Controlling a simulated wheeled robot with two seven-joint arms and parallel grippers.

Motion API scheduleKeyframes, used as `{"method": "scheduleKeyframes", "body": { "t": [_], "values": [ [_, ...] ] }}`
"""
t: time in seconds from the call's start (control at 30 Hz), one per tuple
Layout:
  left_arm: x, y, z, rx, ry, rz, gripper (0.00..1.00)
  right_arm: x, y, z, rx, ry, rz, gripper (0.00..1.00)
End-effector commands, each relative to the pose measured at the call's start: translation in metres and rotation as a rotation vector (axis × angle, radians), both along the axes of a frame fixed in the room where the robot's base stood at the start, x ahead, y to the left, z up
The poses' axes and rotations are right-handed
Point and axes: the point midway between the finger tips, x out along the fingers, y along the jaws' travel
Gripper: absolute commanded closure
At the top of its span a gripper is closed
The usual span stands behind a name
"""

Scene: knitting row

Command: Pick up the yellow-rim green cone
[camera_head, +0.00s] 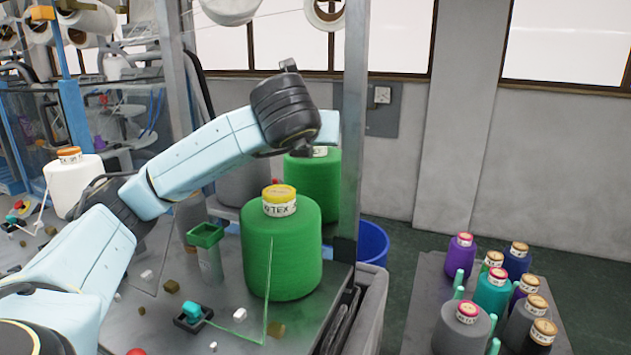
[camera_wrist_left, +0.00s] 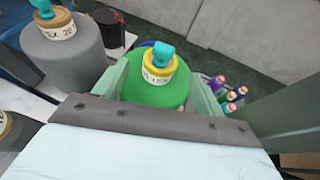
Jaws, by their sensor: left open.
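A large green cone (camera_head: 283,250) with a yellow rim and a white label stands upright on the near metal table. A second green cone (camera_head: 318,180) stands behind it, its top partly hidden by my left arm. My left gripper (camera_head: 312,148) is above this rear cone in the head view. In the left wrist view a green cone (camera_wrist_left: 158,92) with a yellow rim and teal peg shows between the fingers of my open left gripper (camera_wrist_left: 160,85); it looks like the rear one. Whether the fingers touch it I cannot tell. My right gripper is out of view.
A grey cone (camera_wrist_left: 66,48) with a teal peg stands left of the green one. A metal post (camera_head: 352,120) rises close to the gripper's right. Several smaller cones stand on a grey table (camera_head: 425,300) at right. A blue bin (camera_head: 373,242) is between.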

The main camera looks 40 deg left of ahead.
Motion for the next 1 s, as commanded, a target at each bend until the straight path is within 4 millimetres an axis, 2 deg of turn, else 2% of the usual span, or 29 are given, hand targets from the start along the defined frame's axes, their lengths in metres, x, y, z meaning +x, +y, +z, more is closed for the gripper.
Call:
{"method": "scheduleKeyframes", "body": {
  "t": [0.17, 0.43, 0.73, 1.0],
  "values": [
    [0.011, 0.007, -0.005, -0.001, 0.004, 0.001, 0.3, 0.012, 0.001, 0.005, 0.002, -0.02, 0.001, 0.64],
    [0.04, 0.026, -0.019, 0.0, 0.002, 0.002, 0.3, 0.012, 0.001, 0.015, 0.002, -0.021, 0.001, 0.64],
    [0.044, 0.028, -0.023, 0.0, 0.001, -0.001, 0.3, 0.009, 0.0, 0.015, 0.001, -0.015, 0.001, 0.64],
    [0.044, 0.028, -0.023, 0.0, 0.001, -0.001, 0.65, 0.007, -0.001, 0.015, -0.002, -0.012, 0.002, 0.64]
  ]
}}
